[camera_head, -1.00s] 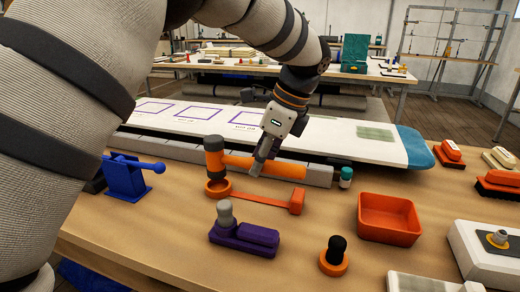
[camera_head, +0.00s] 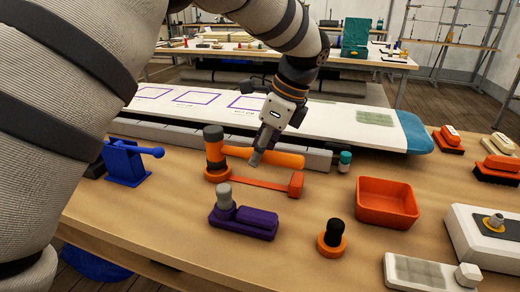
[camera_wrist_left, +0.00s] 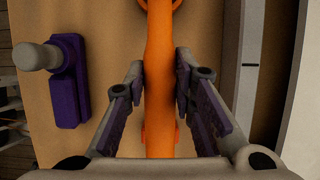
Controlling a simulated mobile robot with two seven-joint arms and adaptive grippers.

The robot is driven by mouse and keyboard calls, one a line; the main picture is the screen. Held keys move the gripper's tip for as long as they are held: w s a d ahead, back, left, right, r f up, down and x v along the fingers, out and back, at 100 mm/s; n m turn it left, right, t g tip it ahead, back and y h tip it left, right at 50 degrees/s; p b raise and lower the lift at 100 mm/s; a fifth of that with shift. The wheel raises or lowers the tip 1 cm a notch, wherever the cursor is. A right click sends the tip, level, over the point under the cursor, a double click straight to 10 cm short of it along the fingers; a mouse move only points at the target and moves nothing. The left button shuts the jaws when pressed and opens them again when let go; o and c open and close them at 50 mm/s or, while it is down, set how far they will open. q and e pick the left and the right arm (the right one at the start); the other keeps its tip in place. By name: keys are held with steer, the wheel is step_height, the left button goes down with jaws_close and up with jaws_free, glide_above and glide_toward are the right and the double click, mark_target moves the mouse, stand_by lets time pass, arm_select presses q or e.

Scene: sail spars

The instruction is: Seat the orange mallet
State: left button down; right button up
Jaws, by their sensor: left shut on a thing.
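The orange mallet has a dark-capped head (camera_head: 213,150) and an orange handle (camera_head: 285,158) lying roughly level to the right. My left gripper (camera_head: 257,156) is shut on the handle, which runs between its fingers in the left wrist view (camera_wrist_left: 160,60). Below is an orange holder with a round ring (camera_head: 217,176) and a flat arm ending in an upright block (camera_head: 295,184). The head's lower end overlaps the ring, hiding most of its opening. I cannot tell how deep the head sits. The handle is above the flat arm. My right gripper is not in view.
A purple holder with a grey-headed tool (camera_head: 243,222) stands in front. An orange tray (camera_head: 387,203) and a black-topped piece in an orange base (camera_head: 332,238) are to the right. A blue clamp-like device (camera_head: 125,164) is at left. A long white board (camera_head: 340,125) lies behind.

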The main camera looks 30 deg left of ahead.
arm_select(q)
steer(key=shift+f, duration=1.2)
steer(key=c, duration=1.3)
jaws_free()
steer(key=shift+r, duration=0.1)
steer(key=v, duration=1.1)
steer(key=shift+d+r, duration=0.2)
steer(key=shift+r, duration=0.15)
